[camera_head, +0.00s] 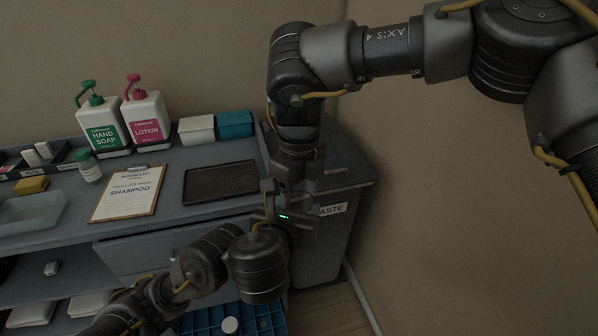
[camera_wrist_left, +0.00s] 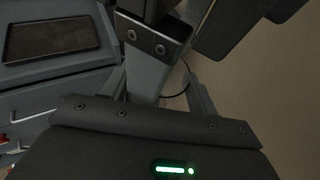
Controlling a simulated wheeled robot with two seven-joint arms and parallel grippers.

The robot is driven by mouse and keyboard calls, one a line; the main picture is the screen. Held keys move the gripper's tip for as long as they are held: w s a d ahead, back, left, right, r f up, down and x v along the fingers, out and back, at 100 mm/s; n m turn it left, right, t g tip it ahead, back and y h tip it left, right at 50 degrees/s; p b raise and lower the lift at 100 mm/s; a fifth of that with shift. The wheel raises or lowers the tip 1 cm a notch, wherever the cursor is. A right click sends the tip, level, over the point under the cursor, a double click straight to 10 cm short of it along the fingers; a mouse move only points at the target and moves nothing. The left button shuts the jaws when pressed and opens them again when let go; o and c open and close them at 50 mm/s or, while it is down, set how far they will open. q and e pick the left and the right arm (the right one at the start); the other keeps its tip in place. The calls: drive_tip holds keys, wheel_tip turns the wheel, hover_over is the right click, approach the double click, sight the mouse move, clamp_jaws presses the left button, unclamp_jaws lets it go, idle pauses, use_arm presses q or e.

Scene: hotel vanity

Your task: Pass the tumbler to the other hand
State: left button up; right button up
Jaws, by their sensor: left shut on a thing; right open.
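My left gripper (camera_head: 287,203) is in front of the grey waste bin, below my right gripper (camera_head: 299,180), which comes down from above. The two are very close together and overlap in the head view. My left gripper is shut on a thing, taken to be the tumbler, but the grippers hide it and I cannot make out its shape. In the left wrist view, a dark part of my right gripper (camera_wrist_left: 153,38) crosses just beyond my left gripper (camera_wrist_left: 158,92). My right gripper is open; whether it touches the tumbler, I cannot tell.
The vanity holds a dark tray (camera_head: 220,182), a shampoo clipboard (camera_head: 127,194), hand soap (camera_head: 104,127) and lotion (camera_head: 147,119) bottles, and white (camera_head: 197,129) and teal (camera_head: 235,124) boxes. The waste bin (camera_head: 326,240) stands close behind the grippers. A blue crate (camera_head: 200,322) sits low in front.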

sight(298, 204)
drive_tip(key=shift+f, duration=1.5)
drive_tip(key=c, duration=0.7)
use_arm(q)
drive_tip(key=o, duration=1.5)
drive_tip(key=shift+c, duration=0.2)
use_arm(e)
drive_tip(key=shift+c, duration=0.9)
